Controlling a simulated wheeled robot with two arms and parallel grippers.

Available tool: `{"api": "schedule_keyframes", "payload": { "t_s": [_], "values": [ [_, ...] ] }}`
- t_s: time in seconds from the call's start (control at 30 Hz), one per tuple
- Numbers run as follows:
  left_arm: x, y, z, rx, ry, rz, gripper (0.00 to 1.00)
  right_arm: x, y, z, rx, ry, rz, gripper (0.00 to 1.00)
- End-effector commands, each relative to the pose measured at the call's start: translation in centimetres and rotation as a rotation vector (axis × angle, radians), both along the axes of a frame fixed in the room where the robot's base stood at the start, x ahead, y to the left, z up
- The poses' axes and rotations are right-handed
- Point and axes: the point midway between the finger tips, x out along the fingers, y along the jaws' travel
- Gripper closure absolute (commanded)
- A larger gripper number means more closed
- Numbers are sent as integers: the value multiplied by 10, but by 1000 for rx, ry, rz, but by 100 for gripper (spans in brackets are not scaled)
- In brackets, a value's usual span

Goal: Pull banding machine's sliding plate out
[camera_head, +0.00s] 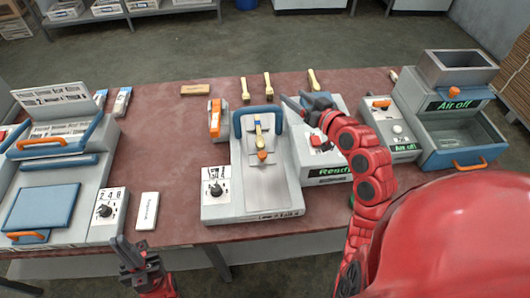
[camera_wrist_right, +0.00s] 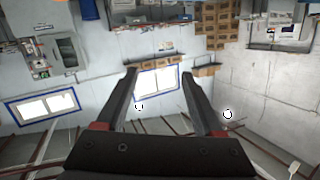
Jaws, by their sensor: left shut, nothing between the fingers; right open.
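The centre machine (camera_head: 225,160) has a blue U-shaped bar, a dial and a flat grey plate (camera_head: 266,187). The left machine (camera_head: 88,180) has a blue plate (camera_head: 42,207) with an orange handle (camera_head: 28,237). The labels are too small to tell which is the banding machine. My right gripper (camera_head: 298,101) is open above the back of the table; its spread, empty fingers show in the right wrist view (camera_wrist_right: 157,82). My left gripper (camera_head: 130,246) is shut and empty at the front edge.
A machine reading "Ready" (camera_head: 330,173) stands right of centre, partly behind my right arm. "Air off" machines (camera_head: 460,127) stand at the right. Wooden spoons (camera_head: 268,87) lie at the back. A white box (camera_head: 146,211) sits near the left dial. Red tabletop (camera_head: 165,145) is clear left of centre.

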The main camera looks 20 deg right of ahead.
Motion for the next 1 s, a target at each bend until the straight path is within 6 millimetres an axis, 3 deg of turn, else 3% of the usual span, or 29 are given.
{"api": "schedule_keyframes", "payload": {
  "t_s": [0.2,0.3,0.43,0.67,1.0],
  "values": [
    [0,0,2,0,0,0,100,-68,35,-37,-238,324,273,31],
    [0,0,3,0,0,0,100,-96,38,-54,-324,433,348,31],
    [0,0,3,0,0,0,100,-115,38,-65,-383,508,394,31],
    [0,0,-3,0,0,0,100,-105,49,-87,-387,524,410,31],
    [0,0,8,0,0,0,100,-59,76,-138,-385,529,411,31]
  ]
}}
